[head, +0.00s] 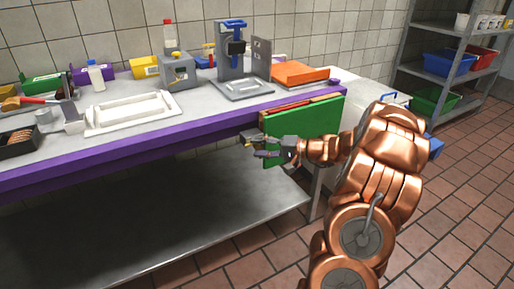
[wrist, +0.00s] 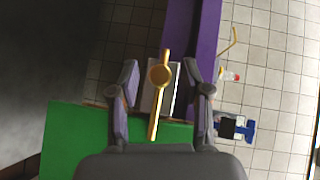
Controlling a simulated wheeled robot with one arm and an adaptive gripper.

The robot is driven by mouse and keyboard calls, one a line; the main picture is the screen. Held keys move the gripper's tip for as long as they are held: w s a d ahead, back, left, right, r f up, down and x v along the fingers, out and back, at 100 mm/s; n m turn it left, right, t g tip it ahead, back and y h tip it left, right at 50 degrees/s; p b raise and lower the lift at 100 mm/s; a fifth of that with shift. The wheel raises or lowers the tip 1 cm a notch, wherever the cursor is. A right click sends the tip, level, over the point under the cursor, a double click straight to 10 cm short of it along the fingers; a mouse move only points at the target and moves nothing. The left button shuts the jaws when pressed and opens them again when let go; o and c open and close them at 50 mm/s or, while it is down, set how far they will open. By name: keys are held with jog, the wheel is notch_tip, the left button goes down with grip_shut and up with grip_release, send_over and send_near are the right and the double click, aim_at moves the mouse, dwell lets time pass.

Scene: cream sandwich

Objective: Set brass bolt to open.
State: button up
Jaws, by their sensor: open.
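The brass bolt (wrist: 160,76) shows in the wrist view as a gold bar with a round knob, in front of a pale plate (wrist: 172,95). It lies between my two fingers, with a gap on each side. My gripper (wrist: 162,93) is open and empty. In the head view my gripper (head: 256,146) is at the front edge of the bench, beside a green panel (head: 305,130). In the head view the bolt is too small and too covered by my gripper to make out clearly.
The bench (head: 210,112) has a purple front edge. On it are a white tray (head: 91,128), a grey stand with a blue clamp (head: 235,45) and an orange box (head: 299,73). A shelf rack (head: 411,50) with bins stands at the right. Tiled floor is open in front.

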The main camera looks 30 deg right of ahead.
jog(key=shift+w+a, duration=0.3)
jog(key=shift+w, duration=0.15)
jog(key=shift+f, duration=0.1)
grip_shut()
dwell(0.4)
